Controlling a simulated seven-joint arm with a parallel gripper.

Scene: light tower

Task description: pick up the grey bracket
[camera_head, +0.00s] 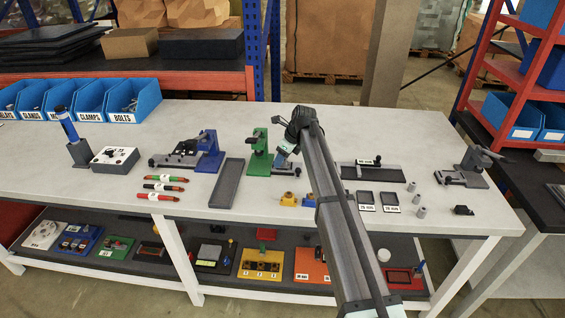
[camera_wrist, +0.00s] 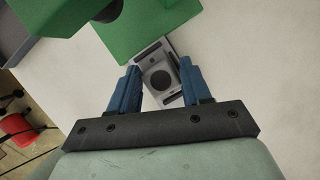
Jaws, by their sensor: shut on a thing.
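The grey bracket (camera_wrist: 159,56) shows in the wrist view between my two blue fingertips, a grey block with a round dark hole and dark slots. My gripper (camera_wrist: 159,72) is shut on it. A green fixture (camera_wrist: 120,22) is right beside the bracket's far end; I cannot tell whether they touch. In the head view my gripper (camera_head: 283,158) points down just right of the green fixture (camera_head: 260,150), over the middle of the table. The bracket is mostly hidden there by my gripper and arm.
On the white table (camera_head: 225,118) stand a blue clamp fixture (camera_head: 208,152) and a dark grey flat bar (camera_head: 228,183) to the left. Small yellow (camera_head: 290,197) and blue (camera_head: 309,200) parts lie in front. Dark trays and another clamp (camera_head: 468,168) are to the right.

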